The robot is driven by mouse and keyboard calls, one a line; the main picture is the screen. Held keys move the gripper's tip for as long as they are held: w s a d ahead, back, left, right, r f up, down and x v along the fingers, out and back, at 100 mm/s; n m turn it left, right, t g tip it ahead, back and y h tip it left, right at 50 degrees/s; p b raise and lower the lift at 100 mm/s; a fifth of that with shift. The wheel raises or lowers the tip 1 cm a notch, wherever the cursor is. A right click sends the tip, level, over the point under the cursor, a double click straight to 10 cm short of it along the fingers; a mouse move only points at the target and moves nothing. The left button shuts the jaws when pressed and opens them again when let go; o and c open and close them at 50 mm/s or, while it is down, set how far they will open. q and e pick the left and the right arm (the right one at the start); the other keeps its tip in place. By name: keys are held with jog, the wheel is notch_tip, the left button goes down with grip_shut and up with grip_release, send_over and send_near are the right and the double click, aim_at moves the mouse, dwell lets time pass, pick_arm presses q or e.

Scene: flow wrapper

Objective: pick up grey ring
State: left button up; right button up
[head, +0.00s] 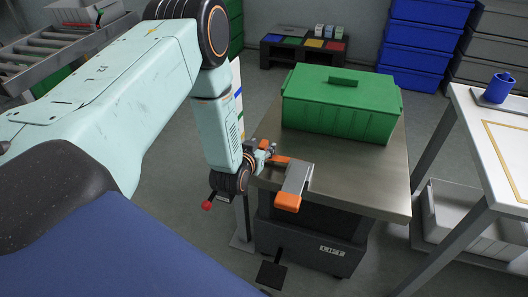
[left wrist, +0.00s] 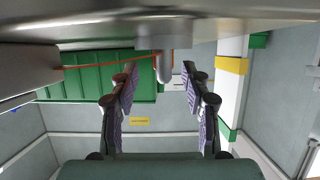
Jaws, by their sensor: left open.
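My left gripper (head: 266,151) is at the left edge of the steel-topped lift table (head: 330,165). It also shows in the left wrist view (left wrist: 160,80), where its two dark fingers with purple pads stand apart, open. A grey rounded piece (left wrist: 165,62) shows between and just beyond the fingertips. I cannot tell whether it is the grey ring, and no clear ring shape shows in either view. Close to the gripper in the head view, a grey bracket with orange ends (head: 297,178) sits at the table edge. My right gripper is not in view.
A green lidded bin (head: 335,108) stands on the lift table. A white table (head: 500,130) with a blue mug (head: 498,87) is at the right. Blue crates (head: 420,40) and a low rack with coloured squares (head: 300,47) stand behind. A roller conveyor (head: 45,45) is at the upper left.

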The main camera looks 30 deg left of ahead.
pick_arm(q)
jog(key=shift+w+a+f, duration=0.3)
jog(key=shift+w+f, duration=0.1)
jog(key=shift+w, duration=0.15)
jog(key=shift+w+a+f, duration=0.25)
jog(key=shift+w+f, duration=0.15)
jog(key=shift+w, duration=0.1)
jog(key=shift+s+d+r, duration=0.15)
jog(key=shift+d+r, duration=0.1)
jog(key=shift+r, duration=0.05)
jog(key=shift+a+f, duration=0.2)
jog(key=shift+f, duration=0.05)
jog(key=c, duration=0.4)
jog(key=shift+d+r, duration=0.15)
jog(key=shift+r, duration=0.05)
jog(key=c, duration=0.5)
grip_shut()
jog(key=shift+f, duration=0.15)
